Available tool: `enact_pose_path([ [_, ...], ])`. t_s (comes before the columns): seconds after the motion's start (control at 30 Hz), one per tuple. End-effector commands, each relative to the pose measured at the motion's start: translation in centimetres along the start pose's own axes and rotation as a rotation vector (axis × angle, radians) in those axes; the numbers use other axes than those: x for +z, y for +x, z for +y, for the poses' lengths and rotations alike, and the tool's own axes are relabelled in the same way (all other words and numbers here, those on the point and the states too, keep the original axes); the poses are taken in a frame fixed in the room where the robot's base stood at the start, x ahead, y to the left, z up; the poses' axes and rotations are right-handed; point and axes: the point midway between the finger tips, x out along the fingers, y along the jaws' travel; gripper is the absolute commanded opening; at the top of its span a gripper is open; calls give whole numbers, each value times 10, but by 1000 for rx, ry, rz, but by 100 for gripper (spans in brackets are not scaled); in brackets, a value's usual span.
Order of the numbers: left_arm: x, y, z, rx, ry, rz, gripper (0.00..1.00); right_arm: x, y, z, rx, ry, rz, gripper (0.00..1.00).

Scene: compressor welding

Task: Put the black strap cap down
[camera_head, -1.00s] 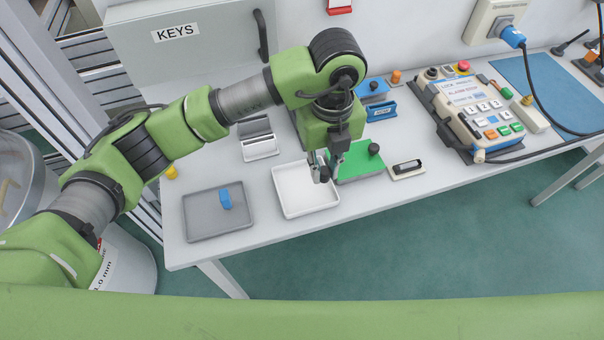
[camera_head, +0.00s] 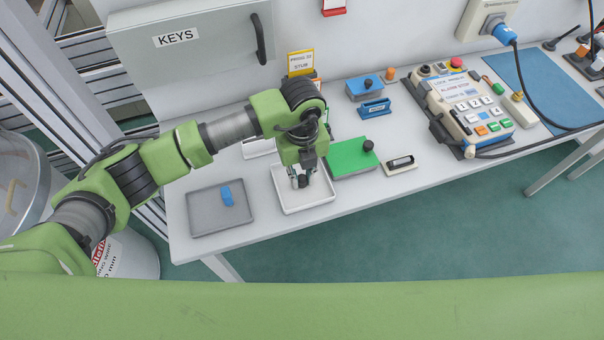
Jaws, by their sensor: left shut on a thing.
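My left gripper (camera_head: 299,178) points down over the white tray (camera_head: 316,204) in the middle of the table. It is shut on a small black piece (camera_head: 303,182), which looks like the black strap cap and sits low between the fingers. The fingers and wrist partly hide it. I cannot tell whether it touches the tray floor. My right gripper is not in view.
A grey tray (camera_head: 204,216) with a blue piece (camera_head: 227,195) lies left of the white tray. A green plate (camera_head: 350,160) with a black knob (camera_head: 368,145) lies close on the right, then a small white holder (camera_head: 389,167). A control panel (camera_head: 466,108) stands farther right.

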Motion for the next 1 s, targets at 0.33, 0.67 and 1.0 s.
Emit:
enact_pose_path([
  [0.33,0,2,0,0,0,0,34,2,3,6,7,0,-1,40],
  [0.67,1,-6,0,-1,0,-2,34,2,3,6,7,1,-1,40],
  [1.0,1,-75,0,-2,1,-5,34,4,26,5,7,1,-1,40],
])
